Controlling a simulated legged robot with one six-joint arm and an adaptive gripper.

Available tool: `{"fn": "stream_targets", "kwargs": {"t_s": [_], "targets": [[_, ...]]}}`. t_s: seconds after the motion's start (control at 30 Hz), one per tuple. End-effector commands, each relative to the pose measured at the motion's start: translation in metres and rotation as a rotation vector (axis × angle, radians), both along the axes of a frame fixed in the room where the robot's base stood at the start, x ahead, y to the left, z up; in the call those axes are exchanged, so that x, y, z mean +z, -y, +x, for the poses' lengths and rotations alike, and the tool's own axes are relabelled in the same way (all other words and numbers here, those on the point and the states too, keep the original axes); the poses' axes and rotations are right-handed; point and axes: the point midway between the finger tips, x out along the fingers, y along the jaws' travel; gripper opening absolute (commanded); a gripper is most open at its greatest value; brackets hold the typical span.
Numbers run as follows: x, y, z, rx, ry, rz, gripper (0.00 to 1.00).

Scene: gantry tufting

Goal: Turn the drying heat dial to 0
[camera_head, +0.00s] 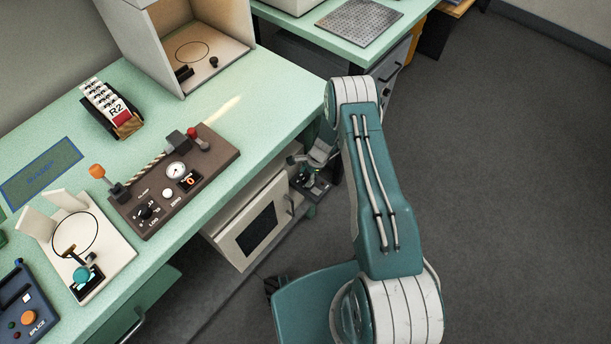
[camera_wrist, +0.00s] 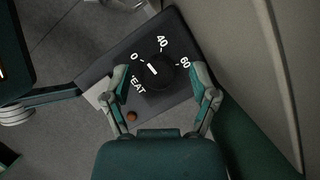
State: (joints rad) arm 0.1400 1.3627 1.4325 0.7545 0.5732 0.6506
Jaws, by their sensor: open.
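The heat dial (camera_wrist: 159,77) is a round black knob with a white pointer mark, on a dark panel (camera_wrist: 185,112) lettered "HEAT", 0, 40 and 60 in the wrist view. The pointer is tilted up and left, toward the 0 side; whether it lines up exactly with 0 I cannot tell. My gripper (camera_wrist: 163,86) is open, with one finger on each side of the dial. Contact with the knob is not clear. In the head view my gripper (camera_head: 312,182) is low beside the bench front, and the dial is too small or hidden there.
An oven-like cabinet (camera_head: 250,228) with a dark window stands under the green bench (camera_head: 262,95), close to my gripper. A small orange-red button or lamp (camera_wrist: 131,116) is on the dial panel. A brown control box (camera_head: 215,152) lies on the bench. Grey floor is clear at right.

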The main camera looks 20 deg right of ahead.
Motion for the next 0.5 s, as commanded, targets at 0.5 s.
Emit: {"fn": "stream_targets", "kwargs": {"t_s": [0.5], "targets": [[0.055,0.023,0.004,0.0,0.002,-0.001,0.76]]}}
